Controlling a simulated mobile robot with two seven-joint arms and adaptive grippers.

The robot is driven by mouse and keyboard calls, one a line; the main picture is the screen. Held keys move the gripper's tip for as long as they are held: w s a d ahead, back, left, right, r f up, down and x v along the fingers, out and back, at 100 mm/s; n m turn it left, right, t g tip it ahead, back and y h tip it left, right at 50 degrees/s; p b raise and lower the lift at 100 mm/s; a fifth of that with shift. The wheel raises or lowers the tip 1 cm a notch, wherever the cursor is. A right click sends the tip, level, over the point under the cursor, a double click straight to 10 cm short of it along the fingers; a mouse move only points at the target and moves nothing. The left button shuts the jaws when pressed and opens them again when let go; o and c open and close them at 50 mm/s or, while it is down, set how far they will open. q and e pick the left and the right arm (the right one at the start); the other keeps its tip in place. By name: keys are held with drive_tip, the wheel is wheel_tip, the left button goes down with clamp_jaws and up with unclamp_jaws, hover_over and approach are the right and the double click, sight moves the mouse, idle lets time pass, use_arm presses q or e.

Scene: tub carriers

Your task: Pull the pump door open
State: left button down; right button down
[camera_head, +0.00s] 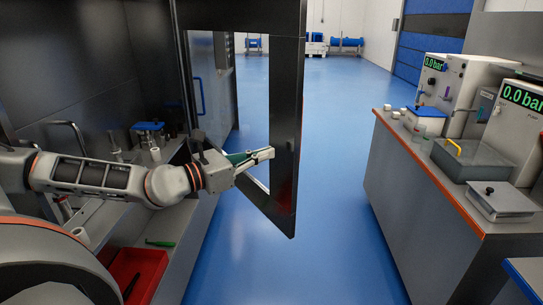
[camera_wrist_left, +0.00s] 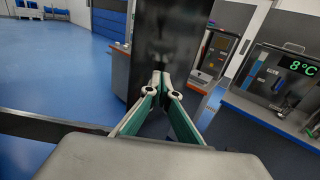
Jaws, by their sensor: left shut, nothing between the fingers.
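The dark-framed door (camera_head: 285,120) with a large window opening stands swung out from the dark cabinet at the left in the head view; I take it for the pump door. My left gripper (camera_head: 268,153) is shut and empty, its fingertips in front of the door's outer upright. I cannot tell whether they touch it. In the left wrist view the closed fingertips (camera_wrist_left: 160,78) point at a dark upright panel (camera_wrist_left: 165,45). No door handle can be made out. My right gripper is not in view.
The cabinet's worktop holds small items and a red tray (camera_head: 135,272). At right, a grey counter (camera_head: 420,215) with orange edging carries a clear tub (camera_head: 470,160), a lidded box (camera_head: 500,203) and units reading 0.0 bar. Blue floor (camera_head: 325,190) lies free between them.

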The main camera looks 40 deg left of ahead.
use_arm(q)
drive_tip(key=shift+w+r, duration=0.1)
drive_tip(key=shift+w, duration=0.3)
drive_tip(key=shift+w+d+p, duration=0.35)
drive_tip(key=shift+w+d, duration=0.05)
drive_tip(key=shift+w, duration=0.15)
